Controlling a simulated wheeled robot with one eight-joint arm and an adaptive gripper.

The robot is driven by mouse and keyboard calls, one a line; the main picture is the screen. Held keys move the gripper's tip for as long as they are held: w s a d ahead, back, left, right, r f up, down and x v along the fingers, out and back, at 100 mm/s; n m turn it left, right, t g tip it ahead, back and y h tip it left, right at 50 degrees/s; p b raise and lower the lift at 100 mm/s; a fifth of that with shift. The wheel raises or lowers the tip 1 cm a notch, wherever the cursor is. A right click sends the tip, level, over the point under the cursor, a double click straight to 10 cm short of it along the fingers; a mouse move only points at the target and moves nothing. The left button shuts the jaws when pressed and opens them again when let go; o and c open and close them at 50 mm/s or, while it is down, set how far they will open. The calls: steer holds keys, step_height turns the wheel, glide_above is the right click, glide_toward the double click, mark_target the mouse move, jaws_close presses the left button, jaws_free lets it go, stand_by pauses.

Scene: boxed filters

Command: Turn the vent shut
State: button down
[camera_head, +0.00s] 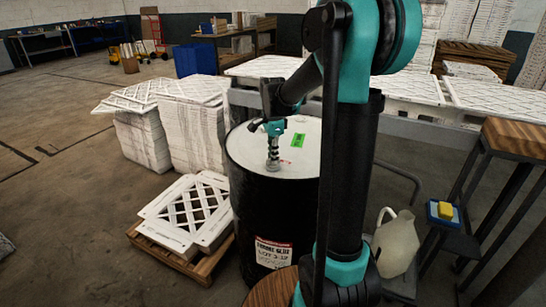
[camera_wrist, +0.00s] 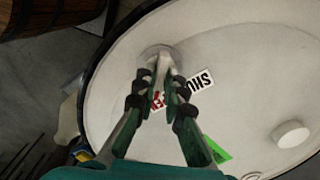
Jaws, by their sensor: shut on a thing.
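A black drum (camera_head: 255,215) with a white lid (camera_head: 310,140) stands in the middle of the head view. The vent (camera_wrist: 159,52) is a pale fitting with an upright grip near the lid's edge. My gripper (camera_wrist: 160,76) reaches down to it, its two fingers closed on the vent's grip. In the head view my gripper (camera_head: 273,160) is over the near part of the lid and hides most of the vent. A white label (camera_wrist: 196,84) with the letters "SHU" and red print lies beside the fingers, partly covered by them.
The lid also has a green sticker (camera_head: 298,140) and a round white cap (camera_wrist: 291,134). White filter panels (camera_head: 195,208) lie on a pallet at the left. A pale jug (camera_head: 397,243) and a wooden-topped stand (camera_head: 518,135) are at the right. Open floor lies at the far left.

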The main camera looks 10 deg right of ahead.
steer(key=shift+n, duration=0.3)
steer(key=n, duration=0.8)
steer(key=shift+n, duration=0.3)
steer(key=n, duration=0.4)
steer(key=shift+n, duration=2.2)
steer(key=c, duration=1.6)
jaws_free()
